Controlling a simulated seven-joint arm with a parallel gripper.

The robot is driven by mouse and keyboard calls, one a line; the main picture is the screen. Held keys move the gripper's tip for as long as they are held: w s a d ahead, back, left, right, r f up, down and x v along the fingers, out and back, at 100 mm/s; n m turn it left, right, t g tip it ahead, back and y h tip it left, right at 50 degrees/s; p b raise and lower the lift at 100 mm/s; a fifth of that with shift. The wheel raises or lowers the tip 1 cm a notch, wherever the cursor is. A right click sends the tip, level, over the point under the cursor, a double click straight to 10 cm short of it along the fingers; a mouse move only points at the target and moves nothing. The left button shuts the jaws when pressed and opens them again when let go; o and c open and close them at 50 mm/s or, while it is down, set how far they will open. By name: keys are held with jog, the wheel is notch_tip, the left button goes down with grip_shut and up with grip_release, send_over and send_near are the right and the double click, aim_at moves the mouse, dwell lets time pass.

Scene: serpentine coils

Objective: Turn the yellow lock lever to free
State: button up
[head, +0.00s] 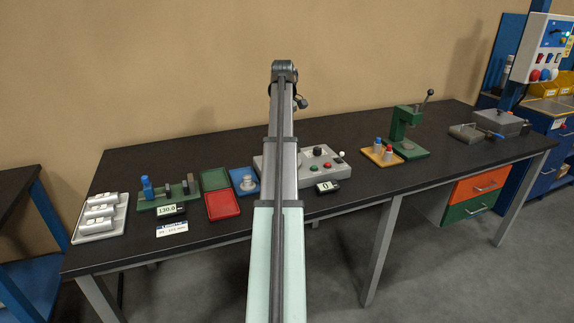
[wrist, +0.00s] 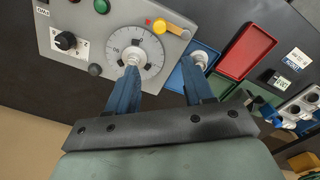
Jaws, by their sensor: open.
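The yellow lock lever (wrist: 174,29) is on the grey control panel (wrist: 98,22), near the panel's edge beside the round graduated dial (wrist: 137,50). It points toward the right in the wrist view, with a small red mark near its pivot end. My gripper (wrist: 160,70) is open and empty. Its left blue finger overlaps the dial's pale hub in the picture; whether they touch cannot be told. The lever appears beyond the fingertips, not between them. In the head view, my arm hides part of the panel (head: 322,156), and the lever cannot be seen.
A blue tray (head: 243,174) with a metal piece, a red tray (head: 223,206) and a green tray (head: 214,179) lie left of the panel. A black knob (wrist: 66,41) and coloured buttons are on the panel. A green press (head: 406,132) stands to the right.

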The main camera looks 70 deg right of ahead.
jog(key=f, duration=0.4)
jog(key=s+f, duration=0.1)
jog(key=f, duration=0.8)
jog(key=shift+s+a+f, duration=0.1)
jog(key=shift+s+f, duration=0.1)
jog(key=shift+f, duration=0.05)
grip_shut()
dwell(0.5)
